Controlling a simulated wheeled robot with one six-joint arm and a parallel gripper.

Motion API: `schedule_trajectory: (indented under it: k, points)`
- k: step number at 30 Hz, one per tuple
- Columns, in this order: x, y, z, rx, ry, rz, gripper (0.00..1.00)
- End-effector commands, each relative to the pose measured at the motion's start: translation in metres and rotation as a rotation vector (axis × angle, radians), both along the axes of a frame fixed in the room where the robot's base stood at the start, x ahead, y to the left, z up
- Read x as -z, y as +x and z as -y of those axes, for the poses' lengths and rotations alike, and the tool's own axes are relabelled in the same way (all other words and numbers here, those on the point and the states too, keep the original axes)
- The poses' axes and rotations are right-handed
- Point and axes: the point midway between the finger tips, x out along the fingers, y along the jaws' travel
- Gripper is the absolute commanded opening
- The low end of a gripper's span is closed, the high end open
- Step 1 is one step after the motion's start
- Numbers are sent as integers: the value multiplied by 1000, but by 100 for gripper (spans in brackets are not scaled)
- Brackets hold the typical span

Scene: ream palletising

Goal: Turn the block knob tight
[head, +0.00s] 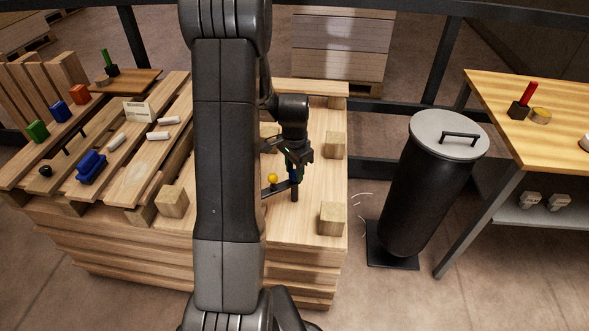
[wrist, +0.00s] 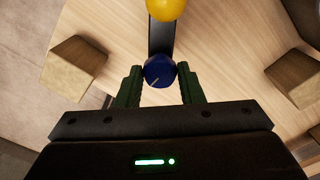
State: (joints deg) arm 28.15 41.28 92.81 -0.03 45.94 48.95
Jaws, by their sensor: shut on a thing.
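My gripper (head: 297,168) points down over the wooden pallet top in the head view. In the wrist view a round blue knob (wrist: 159,71) with a pale pointer line lies between the two dark green fingers of my gripper (wrist: 159,88). The gripper is shut on the knob. The knob sits at the near end of a flat black bar (wrist: 161,38). A yellow ball-like piece (wrist: 166,7) is on the bar farther out, and it also shows in the head view (head: 272,178). The knob is mostly hidden behind the gripper in the head view.
Wooden blocks (head: 335,145) (head: 331,218) (head: 172,201) stand around the pallet top. A slatted rack at left holds coloured blocks (head: 91,167) and white cylinders. A black bin (head: 425,190) with a grey lid and a wooden table (head: 550,140) are at right. My arm hides the middle.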

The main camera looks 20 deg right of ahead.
Motion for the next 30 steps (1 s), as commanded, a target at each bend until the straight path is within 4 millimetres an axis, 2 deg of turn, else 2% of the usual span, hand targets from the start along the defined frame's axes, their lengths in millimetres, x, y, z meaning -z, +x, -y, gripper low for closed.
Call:
schedule_trajectory:
  k: [12,13,15,16,25,30]
  points:
    - [-1,1,1,6,-2,4,11]
    - [-1,1,1,6,-2,4,40]
    - [-1,1,1,6,-1,3,54]
    - [-1,1,1,6,-1,3,56]
    - [-2,1,0,5,-1,2,56]
    - [-23,1,1,5,-3,6,56]
